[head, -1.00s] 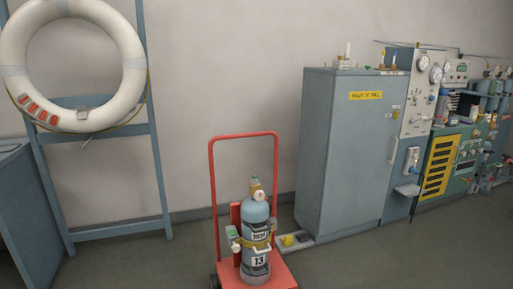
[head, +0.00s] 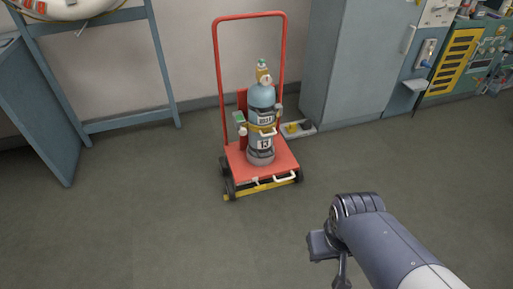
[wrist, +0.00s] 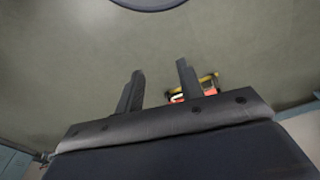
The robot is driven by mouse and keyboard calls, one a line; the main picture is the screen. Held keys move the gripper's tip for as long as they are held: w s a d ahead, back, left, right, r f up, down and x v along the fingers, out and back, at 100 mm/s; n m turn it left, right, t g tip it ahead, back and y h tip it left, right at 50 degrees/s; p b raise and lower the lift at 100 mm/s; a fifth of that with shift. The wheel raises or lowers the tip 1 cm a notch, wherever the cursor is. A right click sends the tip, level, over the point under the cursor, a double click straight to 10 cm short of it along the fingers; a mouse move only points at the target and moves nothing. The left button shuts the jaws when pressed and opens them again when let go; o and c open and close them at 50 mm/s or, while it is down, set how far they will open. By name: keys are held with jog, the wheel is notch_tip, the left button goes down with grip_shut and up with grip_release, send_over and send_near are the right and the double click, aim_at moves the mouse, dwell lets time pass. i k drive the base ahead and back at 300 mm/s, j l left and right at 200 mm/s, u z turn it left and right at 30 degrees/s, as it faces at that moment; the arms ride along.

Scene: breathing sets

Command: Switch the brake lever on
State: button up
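The red cart (head: 232,158) stands on the floor in the middle of the head view, carrying a blue-grey gas cylinder (head: 262,97). At its front low edge is a yellow bar (head: 262,186), with a small white lever-like handle (head: 285,178) by it; I cannot tell for certain that this is the brake lever. My gripper (head: 338,265) is in front of the cart, to its lower right, clear of it. In the wrist view my gripper's (wrist: 162,80) two fingers are apart with nothing between them. Part of the cart (wrist: 180,98) shows behind the right finger.
A grey-blue cabinet (head: 355,65) stands right of the cart at the wall. A blue frame (head: 165,70) with a white lifebuoy (head: 75,8) is at the left. A small tray (head: 300,128) lies behind the cart. The floor before the cart is open.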

aim_at(260, 187)
jog(key=i+j, duration=0.35)
jog(key=i, duration=0.2)
jog(key=i+j, duration=0.35)
jog(key=i, duration=0.15)
